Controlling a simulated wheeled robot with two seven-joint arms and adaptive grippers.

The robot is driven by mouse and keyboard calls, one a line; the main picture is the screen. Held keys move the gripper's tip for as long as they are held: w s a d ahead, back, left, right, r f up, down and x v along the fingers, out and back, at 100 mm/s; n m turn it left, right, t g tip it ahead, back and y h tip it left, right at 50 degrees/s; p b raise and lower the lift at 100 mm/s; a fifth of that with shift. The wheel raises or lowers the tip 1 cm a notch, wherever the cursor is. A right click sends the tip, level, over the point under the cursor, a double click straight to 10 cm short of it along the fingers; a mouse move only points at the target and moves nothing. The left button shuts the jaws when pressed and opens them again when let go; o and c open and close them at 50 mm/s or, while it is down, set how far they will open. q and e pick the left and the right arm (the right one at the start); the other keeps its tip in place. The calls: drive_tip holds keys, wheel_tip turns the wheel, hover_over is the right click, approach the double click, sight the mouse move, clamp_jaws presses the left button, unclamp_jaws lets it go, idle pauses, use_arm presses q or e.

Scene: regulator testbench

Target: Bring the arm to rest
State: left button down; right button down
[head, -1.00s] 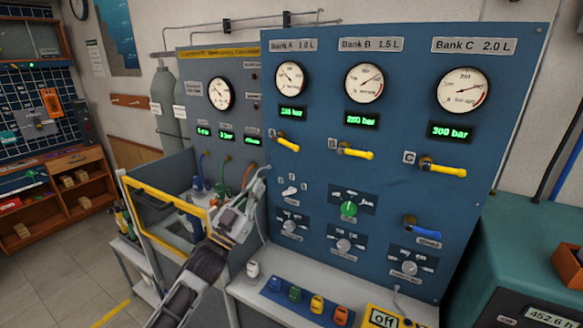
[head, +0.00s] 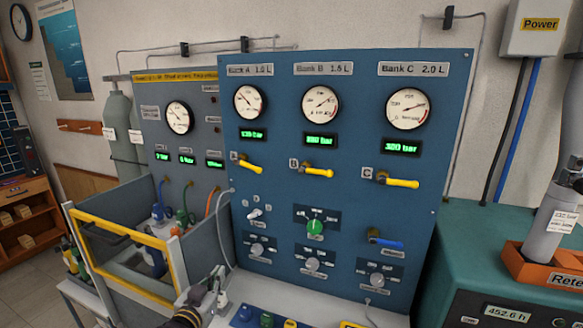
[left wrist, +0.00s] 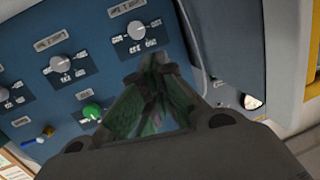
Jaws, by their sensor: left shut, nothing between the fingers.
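My left gripper (head: 212,290) is low in the head view, in front of the lower left part of the blue regulator panel (head: 270,215). It is shut and empty. In the left wrist view its fingertips (left wrist: 150,65) meet, with the panel's grey knobs (left wrist: 137,30) and the green knob (left wrist: 93,111) behind them. Whether it touches the panel or the shelf cannot be told. My right gripper is not in view.
A yellow-framed box (head: 125,240) stands left of the arm. A teal bench (head: 470,245) with an orange tray (head: 545,263) is on the right.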

use_arm(q)
drive_tip(key=s+a+f+g+y, duration=0.1)
drive_tip(key=s+f+g, duration=0.5)
drive_tip(key=s+f, duration=0.5)
drive_tip(key=s+a+f+g+y, duration=0.1)
drive_tip(key=s+f+g, duration=0.55)
drive_tip(key=s, duration=0.85)
wheel_tip(320, 180, down, 32)
drive_tip(key=s+g, duration=0.1)
drive_tip(key=s, duration=0.2)
drive_tip(key=s+a+f, duration=0.3)
drive_tip(key=s+f, duration=0.7)
drive_tip(key=s+a+f+g, duration=0.1)
drive_tip(key=s+a+f, duration=0.2)
drive_tip(key=s+f, duration=0.7)
drive_tip(key=shift+s+y, duration=0.4)
drive_tip(key=shift+s, duration=0.3)
drive_tip(key=shift+w, duration=0.1)
